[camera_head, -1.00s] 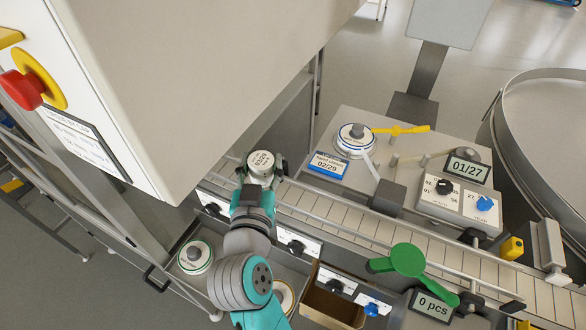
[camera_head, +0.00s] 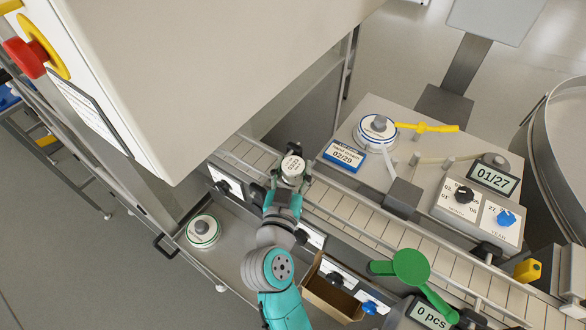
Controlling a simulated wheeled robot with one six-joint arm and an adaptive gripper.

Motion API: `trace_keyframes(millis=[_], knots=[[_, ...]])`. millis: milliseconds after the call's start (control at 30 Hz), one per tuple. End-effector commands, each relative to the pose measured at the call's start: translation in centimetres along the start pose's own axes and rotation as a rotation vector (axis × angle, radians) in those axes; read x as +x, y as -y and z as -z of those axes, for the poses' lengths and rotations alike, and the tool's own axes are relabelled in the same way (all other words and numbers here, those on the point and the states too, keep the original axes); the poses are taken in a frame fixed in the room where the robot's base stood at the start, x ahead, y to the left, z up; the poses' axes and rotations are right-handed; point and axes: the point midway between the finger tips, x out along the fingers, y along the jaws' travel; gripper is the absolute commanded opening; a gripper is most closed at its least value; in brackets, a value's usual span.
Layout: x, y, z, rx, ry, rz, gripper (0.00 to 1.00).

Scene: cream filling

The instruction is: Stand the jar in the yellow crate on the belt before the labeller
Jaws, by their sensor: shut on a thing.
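A jar with a white printed lid (camera_head: 292,166) is held upright over the left part of the conveyor belt (camera_head: 345,213). My gripper (camera_head: 290,181) is shut on the jar, with a dark finger on each side. I cannot tell whether the jar's base touches the belt. The labeller (camera_head: 377,128), with a blue-and-white roll and a yellow lever, stands behind the belt to the right of the jar. The yellow crate is not in view.
A white machine housing (camera_head: 200,70) overhangs the belt's left end. A green lever (camera_head: 410,267) reaches over the front of the belt at right. A grey tray holding a green-ringed roll (camera_head: 203,231) and an open cardboard box (camera_head: 330,300) lie in front.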

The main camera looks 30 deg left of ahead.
Motion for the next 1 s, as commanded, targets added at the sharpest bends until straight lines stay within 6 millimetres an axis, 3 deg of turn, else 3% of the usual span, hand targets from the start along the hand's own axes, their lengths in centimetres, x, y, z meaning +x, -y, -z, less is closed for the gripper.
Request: trace_keyframes(millis=[900, 933, 1000], knots=[[0.0, 0.0, -2.1, 0.000, 0.004, 0.000, 0.09], [0.0, 0.0, -2.2, 0.000, 0.005, 0.000, 0.54], [0.0, 0.0, -2.3, 0.000, 0.007, 0.000, 0.72]])
